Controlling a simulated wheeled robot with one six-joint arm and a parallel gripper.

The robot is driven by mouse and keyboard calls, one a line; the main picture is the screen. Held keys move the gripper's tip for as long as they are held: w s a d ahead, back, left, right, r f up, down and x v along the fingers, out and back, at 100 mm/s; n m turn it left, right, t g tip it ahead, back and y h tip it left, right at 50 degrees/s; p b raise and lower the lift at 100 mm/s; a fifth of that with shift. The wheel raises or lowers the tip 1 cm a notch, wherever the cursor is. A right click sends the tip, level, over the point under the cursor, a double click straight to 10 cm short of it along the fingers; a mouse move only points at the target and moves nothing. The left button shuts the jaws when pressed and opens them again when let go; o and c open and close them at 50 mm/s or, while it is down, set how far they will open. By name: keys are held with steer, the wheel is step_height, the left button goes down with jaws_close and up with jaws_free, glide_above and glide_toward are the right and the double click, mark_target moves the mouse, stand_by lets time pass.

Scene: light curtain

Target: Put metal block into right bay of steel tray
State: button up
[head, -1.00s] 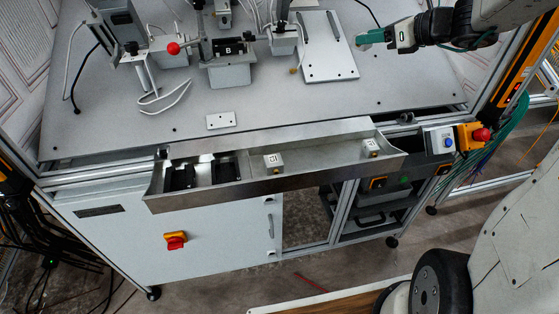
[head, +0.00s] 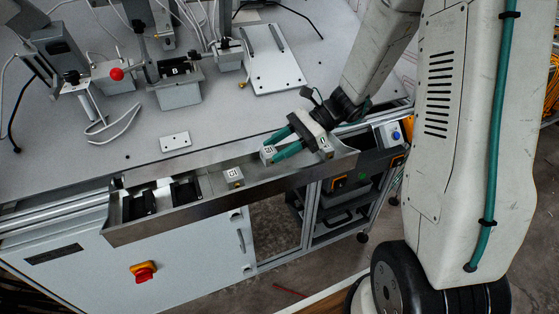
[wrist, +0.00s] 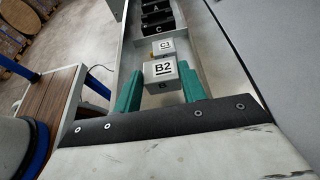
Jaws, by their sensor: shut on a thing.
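The steel tray (head: 185,222) is a long shallow trough along the table's front edge. My gripper (head: 279,146) is over its right part, fingers pointing left. Its green fingers are shut on a small metal block (head: 268,153). In the wrist view my gripper (wrist: 161,92) holds this block (wrist: 163,72), marked B2, upright between the fingertips. I cannot tell whether the block touches the tray floor. Another metal block, C1 (head: 233,177), sits mid-tray; it shows just beyond B2 in the wrist view (wrist: 162,48). My gripper hides much of the tray's right end.
A small white plate (head: 175,142) lies on the table behind the tray. Fixtures, cables and a larger white plate (head: 270,58) stand farther back. A control box with a blue button (head: 396,134) is at the right.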

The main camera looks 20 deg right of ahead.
mark_target(279, 171)
steer(key=shift+f, duration=2.15)
steer(key=o, duration=1)
steer(key=shift+f, duration=0.1)
